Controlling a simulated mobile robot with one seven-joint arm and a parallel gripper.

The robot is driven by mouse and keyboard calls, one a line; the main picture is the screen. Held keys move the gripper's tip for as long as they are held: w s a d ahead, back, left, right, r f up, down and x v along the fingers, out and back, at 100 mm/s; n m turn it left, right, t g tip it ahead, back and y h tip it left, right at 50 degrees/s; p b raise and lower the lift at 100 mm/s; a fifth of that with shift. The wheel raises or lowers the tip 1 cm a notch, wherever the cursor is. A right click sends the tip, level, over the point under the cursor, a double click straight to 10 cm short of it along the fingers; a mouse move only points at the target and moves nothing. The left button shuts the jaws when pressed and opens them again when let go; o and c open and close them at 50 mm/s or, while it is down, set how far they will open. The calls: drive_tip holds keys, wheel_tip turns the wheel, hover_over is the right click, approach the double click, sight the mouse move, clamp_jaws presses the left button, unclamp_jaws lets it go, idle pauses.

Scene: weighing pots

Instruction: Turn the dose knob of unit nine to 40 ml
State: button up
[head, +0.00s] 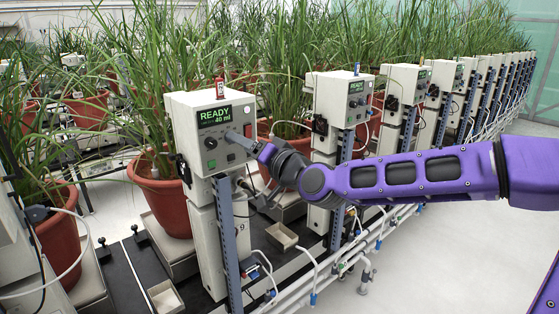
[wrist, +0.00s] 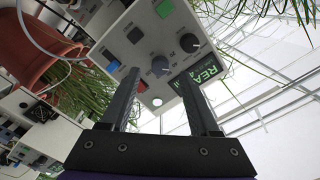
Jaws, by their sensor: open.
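Unit nine (head: 194,130) is a cream control box on a post with a "9" low on it. Its green display (head: 214,116) reads "READY 40 ml". In the wrist view its panel (wrist: 143,52) shows two dark round knobs, one nearer (wrist: 160,66) and one (wrist: 189,43) by the display (wrist: 206,78); I cannot read which is the dose knob. My gripper (head: 238,140) is at the panel's right side, below the display. In the wrist view my gripper (wrist: 160,76) is open, with the nearer knob between its fingertips. I cannot tell whether they touch it.
More cream units, such as the neighbouring one (head: 340,98), run in a row to the back right. Potted grasses (head: 160,205) stand behind. A red tag (head: 220,88) is on unit nine's top. White pipes (head: 300,280) run along the floor; the right floor is clear.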

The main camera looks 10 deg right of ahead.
drive_tip(key=v, duration=1.4)
drive_tip(key=shift+s+d, duration=0.15)
drive_tip(key=shift+s, duration=0.05)
